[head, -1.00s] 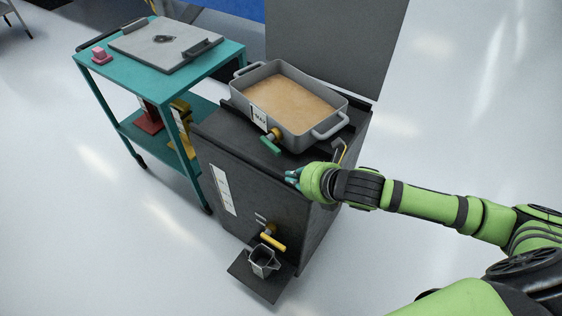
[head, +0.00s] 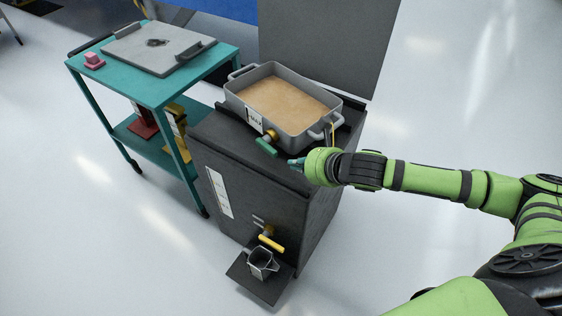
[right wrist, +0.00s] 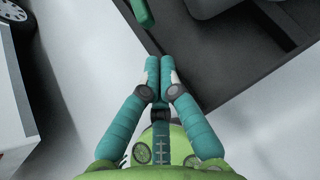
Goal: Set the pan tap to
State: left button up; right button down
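The grey pan (head: 237,98) holds a flat brown fill and sits on top of the dark cabinet (head: 255,192). The pan tap, on its front near the lower corner, has a brass body (head: 271,135) and a green lever (head: 265,147). My right gripper (head: 291,163) is just right of and below the lever, with a small gap between them. In the right wrist view my fingers (right wrist: 160,62) are together with nothing between them, and the green lever (right wrist: 143,12) shows beyond the tips at the top edge. My left gripper is not in view.
A second tap with a yellow lever (head: 271,243) is low on the cabinet front, above a small grey jug (head: 262,263) on a shelf. A teal trolley (head: 133,88) with a grey lid (head: 165,55) stands at left. A raised dark panel (head: 325,45) is behind the pan.

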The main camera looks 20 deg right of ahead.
aim_at(269, 146)
jog(key=x, duration=0.7)
jog(key=shift+w+a+f, duration=0.15)
jog(key=shift+w, duration=0.1)
